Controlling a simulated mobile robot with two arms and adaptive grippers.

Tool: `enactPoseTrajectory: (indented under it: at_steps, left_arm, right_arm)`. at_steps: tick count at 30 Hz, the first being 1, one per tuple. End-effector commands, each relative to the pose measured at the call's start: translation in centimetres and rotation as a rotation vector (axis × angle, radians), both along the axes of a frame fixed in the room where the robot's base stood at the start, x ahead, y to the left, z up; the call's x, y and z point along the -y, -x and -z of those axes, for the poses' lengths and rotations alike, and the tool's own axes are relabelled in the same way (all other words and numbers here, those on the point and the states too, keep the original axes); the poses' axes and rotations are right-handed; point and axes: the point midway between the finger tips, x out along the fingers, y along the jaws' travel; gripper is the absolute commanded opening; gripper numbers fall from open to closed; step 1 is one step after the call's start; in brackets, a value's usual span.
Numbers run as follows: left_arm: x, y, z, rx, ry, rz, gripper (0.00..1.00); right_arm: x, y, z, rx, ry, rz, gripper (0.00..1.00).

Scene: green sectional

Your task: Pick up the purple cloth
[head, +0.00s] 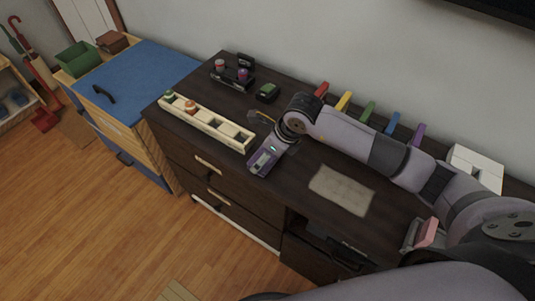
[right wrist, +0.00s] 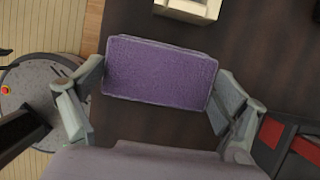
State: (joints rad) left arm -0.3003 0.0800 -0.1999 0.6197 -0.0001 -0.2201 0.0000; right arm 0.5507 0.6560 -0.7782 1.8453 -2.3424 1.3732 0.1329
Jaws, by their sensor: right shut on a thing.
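The purple cloth (right wrist: 160,73) is a flat, rounded rectangular pad that fills the space between the fingers of my right gripper (right wrist: 162,85) in the right wrist view. A finger presses on each short side of it. In the head view my right gripper (head: 263,163) is low over the front edge of the dark dresser top (head: 300,165), beside the long pale slotted tray. I cannot tell whether the cloth touches the dresser. My left gripper is not in view.
The pale slotted tray (head: 222,130) lies left of my right gripper. A beige cloth (head: 342,190) lies flat to its right. Several coloured upright pieces (head: 367,111) stand along the back.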

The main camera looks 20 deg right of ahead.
Motion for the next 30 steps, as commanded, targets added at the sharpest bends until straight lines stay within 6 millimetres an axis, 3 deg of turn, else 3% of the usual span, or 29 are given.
enactPoseTrajectory:
  at_steps: [8,15,21,30]
  left_arm:
    - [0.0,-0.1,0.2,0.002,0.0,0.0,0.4]
    - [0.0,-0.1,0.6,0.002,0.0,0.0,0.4]
    - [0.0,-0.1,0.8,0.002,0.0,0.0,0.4]
    - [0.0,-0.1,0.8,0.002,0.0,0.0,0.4]
  right_arm:
    - [0.0,-0.2,-4.8,0.008,0.0,-0.001,0.68]
    - [0.1,-0.2,-11.9,0.011,0.001,0.0,0.68]
    - [0.0,-0.1,-16.5,0.007,0.001,-0.001,0.68]
    - [0.0,0.0,-19.4,0.002,0.0,-0.001,0.68]
